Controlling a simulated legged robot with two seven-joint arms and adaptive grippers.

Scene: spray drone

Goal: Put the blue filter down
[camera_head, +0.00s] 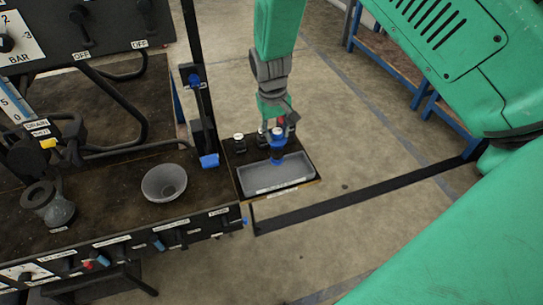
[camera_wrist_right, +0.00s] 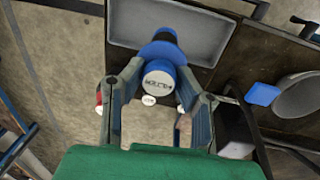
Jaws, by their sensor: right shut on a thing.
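The tray (camera_head: 290,186) looks empty otherwise. My left gripper is not in view.
Small dark bottles with white caps (camera_head: 239,144) stand beside the tray on the dark shelf. A grey bowl (camera_head: 164,182) and a grey cup-like fitting (camera_head: 48,204) are on the bench to the left. A dark post (camera_head: 203,100) with blue clamps rises beside the shelf. Open floor lies right.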

